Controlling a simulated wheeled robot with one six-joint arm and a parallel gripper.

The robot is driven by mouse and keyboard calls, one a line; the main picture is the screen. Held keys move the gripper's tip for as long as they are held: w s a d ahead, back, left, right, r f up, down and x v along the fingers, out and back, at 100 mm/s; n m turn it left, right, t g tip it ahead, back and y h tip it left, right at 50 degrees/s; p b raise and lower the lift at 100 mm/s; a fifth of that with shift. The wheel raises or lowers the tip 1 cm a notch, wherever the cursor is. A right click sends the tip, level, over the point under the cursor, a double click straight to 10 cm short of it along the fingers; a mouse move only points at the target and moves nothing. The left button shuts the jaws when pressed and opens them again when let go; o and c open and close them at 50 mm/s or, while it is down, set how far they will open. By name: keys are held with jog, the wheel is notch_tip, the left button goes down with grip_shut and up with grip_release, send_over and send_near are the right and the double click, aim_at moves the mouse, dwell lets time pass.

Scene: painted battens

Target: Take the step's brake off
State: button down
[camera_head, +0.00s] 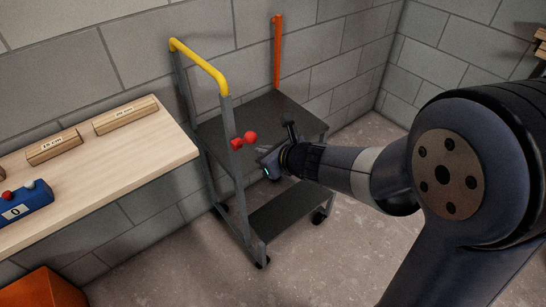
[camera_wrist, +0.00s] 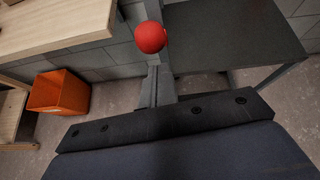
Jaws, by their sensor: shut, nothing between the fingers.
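The step (camera_head: 283,203) is a dark grey wheeled frame with two black treads and a yellow handrail (camera_head: 203,65). A red brake lever with a round knob (camera_head: 250,137) sits on its near front post, the knob pointing right. My gripper (camera_head: 262,153) is shut and empty, just right of and slightly below the knob, seemingly apart from it. In the wrist view the red knob (camera_wrist: 150,37) is at the top centre, beyond my gripper's dark body. Part of the lever's arm is hidden behind the knob there.
An orange bin (camera_head: 42,290) is on the floor below. An orange post (camera_head: 277,50) rises at the step's back. Floor right of the step is clear.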

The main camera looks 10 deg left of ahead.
jog(key=shift+w+a+r, duration=0.15)
jog(key=shift+a+r, duration=0.1)
